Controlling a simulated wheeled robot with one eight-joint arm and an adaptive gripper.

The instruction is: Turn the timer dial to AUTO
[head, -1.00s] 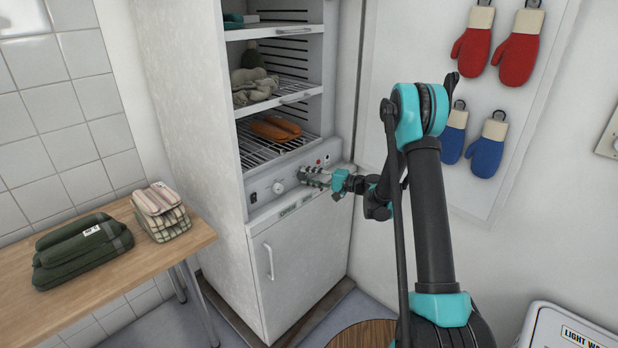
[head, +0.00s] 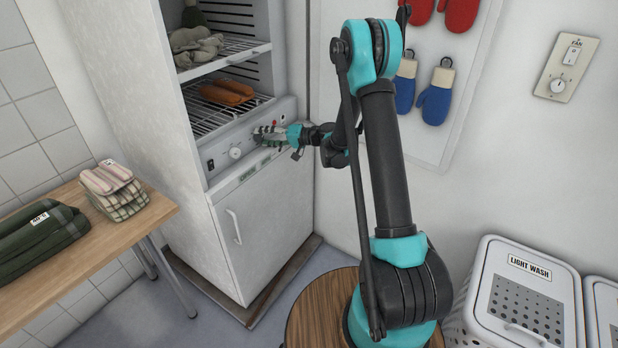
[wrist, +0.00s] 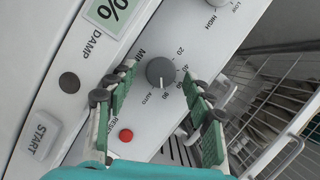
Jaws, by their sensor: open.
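The timer dial (wrist: 160,72) is a round dark grey knob on the white control panel (wrist: 215,40). Printed marks MIN, 20, 40, 60 and AUTO surround it, with AUTO just below it in the wrist view. A thin light line shows at its lower edge, near AUTO; its exact setting is hard to read. My gripper (wrist: 158,82) is open, its green-padded fingers on either side of the dial, with gaps visible. In the head view my gripper (head: 268,135) is at the cabinet's panel and hides the timer dial.
A HIGH/LOW knob (wrist: 212,3), a red RESET button (wrist: 126,135), a dark DAMP button (wrist: 69,82) and a START button (wrist: 42,135) are nearby. Wire racks (head: 215,115) sit above the panel. A wooden table (head: 100,235) stands left and a laundry bin (head: 520,300) right.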

